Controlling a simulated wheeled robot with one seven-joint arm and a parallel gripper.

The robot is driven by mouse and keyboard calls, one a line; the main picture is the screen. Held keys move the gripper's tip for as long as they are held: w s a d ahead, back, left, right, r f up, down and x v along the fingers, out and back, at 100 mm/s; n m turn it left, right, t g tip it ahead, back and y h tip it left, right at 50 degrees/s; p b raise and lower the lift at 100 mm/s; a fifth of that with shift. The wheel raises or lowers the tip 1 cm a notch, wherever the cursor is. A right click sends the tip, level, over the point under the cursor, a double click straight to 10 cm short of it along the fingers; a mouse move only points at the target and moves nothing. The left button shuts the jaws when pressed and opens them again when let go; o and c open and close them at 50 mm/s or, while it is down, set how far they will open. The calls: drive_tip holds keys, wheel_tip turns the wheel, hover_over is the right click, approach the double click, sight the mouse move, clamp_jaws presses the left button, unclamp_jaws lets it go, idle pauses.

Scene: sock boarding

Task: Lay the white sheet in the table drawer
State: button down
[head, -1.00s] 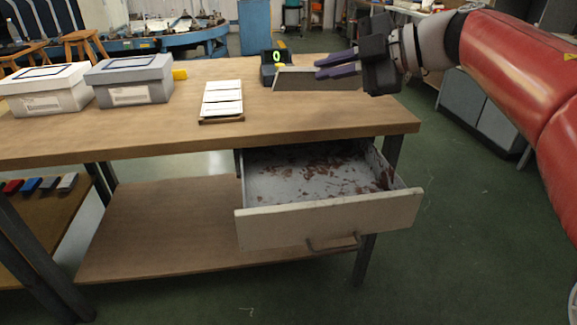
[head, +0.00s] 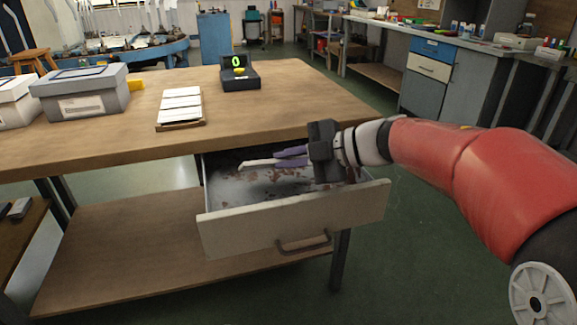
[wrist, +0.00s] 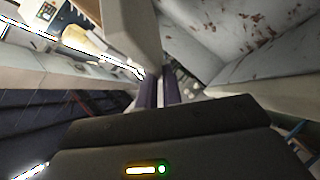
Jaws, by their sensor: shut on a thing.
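My gripper (head: 292,155) is inside the open drawer space, its purple fingers pointing left. It is shut on the white sheet (head: 256,164), which shows in the head view as a thin pale strip left of the fingertips. In the wrist view the sheet (wrist: 132,28) is a pale flat panel at the tips of the dark fingers (wrist: 158,88). The table drawer (head: 290,218) is pulled out under the tabletop, with rust-brown flecks on its pale inside, which also shows in the wrist view (wrist: 225,62). I cannot tell whether the sheet touches the drawer floor.
The wooden tabletop (head: 290,107) overhangs the back of the drawer. On it stand a grey lidded box (head: 85,92), a rack of white cards (head: 180,106) and a black device with a green zero (head: 238,75). The lower shelf (head: 140,240) is bare.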

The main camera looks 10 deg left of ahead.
drive_tip(key=shift+f, duration=0.55)
drive_tip(key=shift+f, duration=0.75)
drive_tip(key=c, duration=1.6)
unclamp_jaws()
drive_tip(key=shift+o, duration=0.2)
drive_tip(key=shift+r, duration=0.15)
